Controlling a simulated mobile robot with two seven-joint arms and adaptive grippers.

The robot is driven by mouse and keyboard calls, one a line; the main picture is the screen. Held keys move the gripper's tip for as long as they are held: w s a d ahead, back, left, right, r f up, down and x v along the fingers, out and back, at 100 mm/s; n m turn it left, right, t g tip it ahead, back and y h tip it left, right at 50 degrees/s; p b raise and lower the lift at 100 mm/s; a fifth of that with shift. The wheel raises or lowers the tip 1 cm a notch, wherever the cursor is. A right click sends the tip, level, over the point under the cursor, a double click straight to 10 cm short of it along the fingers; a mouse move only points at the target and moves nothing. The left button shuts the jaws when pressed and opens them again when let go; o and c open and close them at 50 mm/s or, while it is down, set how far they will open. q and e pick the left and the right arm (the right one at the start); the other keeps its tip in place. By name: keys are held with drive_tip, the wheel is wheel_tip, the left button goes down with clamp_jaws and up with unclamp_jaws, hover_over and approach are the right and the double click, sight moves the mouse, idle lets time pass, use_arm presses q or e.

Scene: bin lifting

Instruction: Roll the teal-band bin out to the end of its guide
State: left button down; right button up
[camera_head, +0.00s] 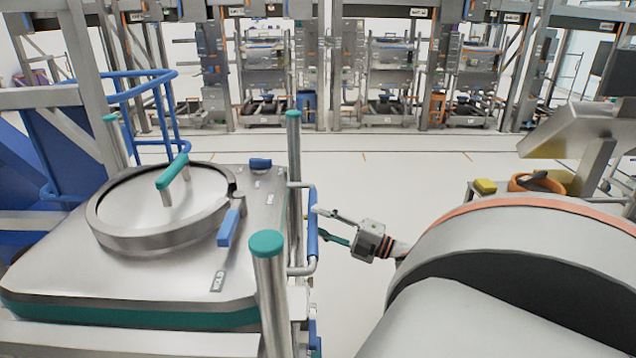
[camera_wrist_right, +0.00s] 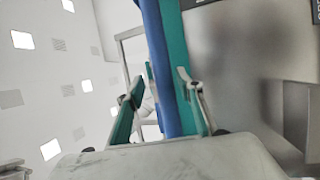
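The teal-band bin (camera_head: 130,312) stands at the left in the head view, a steel body with a teal band low on its side and a round lid on top. A blue-gripped handle (camera_head: 312,222) is on its right side, by the steel posts. My right gripper (camera_head: 320,224) is open just right of this handle, fingers pointing at it. In the right wrist view the blue handle bar (camera_wrist_right: 164,70) runs between the two open fingers (camera_wrist_right: 163,100). I cannot tell whether either finger touches it. My left gripper is not in view.
A steel post with a teal cap (camera_head: 267,244) stands at the bin's front right corner. A blue rail (camera_head: 150,85) is behind the bin. Pale floor (camera_head: 400,170) lies open beyond the gripper. Steel racks (camera_head: 390,65) line the back.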

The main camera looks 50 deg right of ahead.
drive_tip(key=v, duration=1.1)
drive_tip(key=shift+s, duration=0.3)
drive_tip(key=shift+d+r, duration=0.1)
drive_tip(key=shift+r, duration=0.05)
